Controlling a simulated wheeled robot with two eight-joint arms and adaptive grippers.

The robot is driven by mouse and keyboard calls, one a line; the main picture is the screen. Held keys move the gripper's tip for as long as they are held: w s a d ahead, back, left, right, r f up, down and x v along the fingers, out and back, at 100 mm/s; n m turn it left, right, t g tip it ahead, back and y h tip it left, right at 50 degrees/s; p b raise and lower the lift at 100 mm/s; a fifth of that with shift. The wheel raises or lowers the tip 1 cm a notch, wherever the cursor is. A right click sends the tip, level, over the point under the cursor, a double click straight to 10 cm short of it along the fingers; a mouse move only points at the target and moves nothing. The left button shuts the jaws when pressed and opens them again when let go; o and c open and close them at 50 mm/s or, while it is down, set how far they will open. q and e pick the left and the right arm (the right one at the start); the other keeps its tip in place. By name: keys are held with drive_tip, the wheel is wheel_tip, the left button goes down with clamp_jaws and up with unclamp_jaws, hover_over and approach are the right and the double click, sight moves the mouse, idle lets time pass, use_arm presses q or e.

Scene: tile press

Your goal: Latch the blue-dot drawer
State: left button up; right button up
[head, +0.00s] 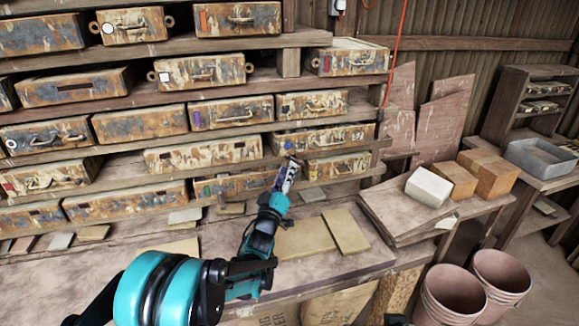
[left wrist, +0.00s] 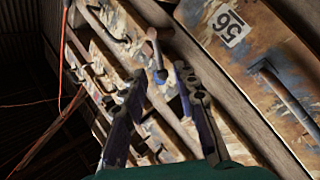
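Rusty, paint-worn drawers fill the wooden rack in the head view. A drawer (head: 325,138) in the lower right of the rack has a small dark bluish mark at its left end. My left gripper (head: 288,172) is in front of these drawers and hides part of the lower one. In the left wrist view its fingers (left wrist: 158,85) are apart, with nothing held between them. A small rusty latch-like part (left wrist: 153,55) shows just beyond them; contact is unclear.
A drawer labelled 56 (left wrist: 285,65) with a bar handle is close on the right of the wrist view. Flat tiles (head: 305,238) lie on the bench below the gripper. Blocks (head: 490,172) and buckets (head: 500,275) stand at the right. Shelf edges run close around the gripper.

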sight(294, 159)
use_arm(q)
drive_tip(key=x, duration=0.3)
drive_tip(key=shift+w, duration=0.35)
drive_tip(key=shift+c, duration=0.4)
drive_tip(key=shift+d, duration=0.1)
clamp_jaws()
